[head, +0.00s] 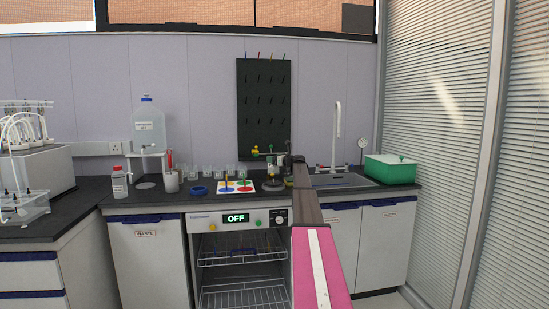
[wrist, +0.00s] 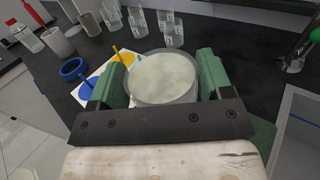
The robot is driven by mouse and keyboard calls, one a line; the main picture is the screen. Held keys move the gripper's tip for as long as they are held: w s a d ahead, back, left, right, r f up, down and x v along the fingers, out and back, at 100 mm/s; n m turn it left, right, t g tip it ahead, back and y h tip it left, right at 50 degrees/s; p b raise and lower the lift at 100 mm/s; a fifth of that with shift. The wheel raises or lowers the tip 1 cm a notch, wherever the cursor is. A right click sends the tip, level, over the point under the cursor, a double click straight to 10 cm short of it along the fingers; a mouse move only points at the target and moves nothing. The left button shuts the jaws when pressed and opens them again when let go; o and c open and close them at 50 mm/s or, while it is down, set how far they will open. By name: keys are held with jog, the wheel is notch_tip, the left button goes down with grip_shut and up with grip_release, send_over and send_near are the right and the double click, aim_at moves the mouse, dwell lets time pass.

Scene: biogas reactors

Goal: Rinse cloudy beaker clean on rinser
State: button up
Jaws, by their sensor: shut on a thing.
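In the wrist view, my gripper (wrist: 162,80) has its two green fingers on either side of a round glass beaker (wrist: 163,72). They are shut on it. The beaker looks cloudy and whitish, seen from above with its rim facing the camera. In the head view, my arm hides most of the gripper. A glass vessel (head: 272,174) shows just left of the arm, above a dark disc; I cannot tell whether it is the held beaker. I cannot make out the rinser for certain.
A mat with coloured circles (head: 224,187) lies left of the gripper, with a blue ring (head: 199,190) beside it. Several clear beakers (head: 209,172) stand behind. A sink with a white tap (head: 337,120) and a green box (head: 390,168) are right. A water carboy (head: 149,125) stands left.

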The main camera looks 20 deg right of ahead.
aim_at(277, 171)
jog(key=shift+f, duration=2.75)
jog(key=shift+f, duration=0.8)
dwell(0.6)
dwell(0.4)
jog(key=shift+r, duration=4.55)
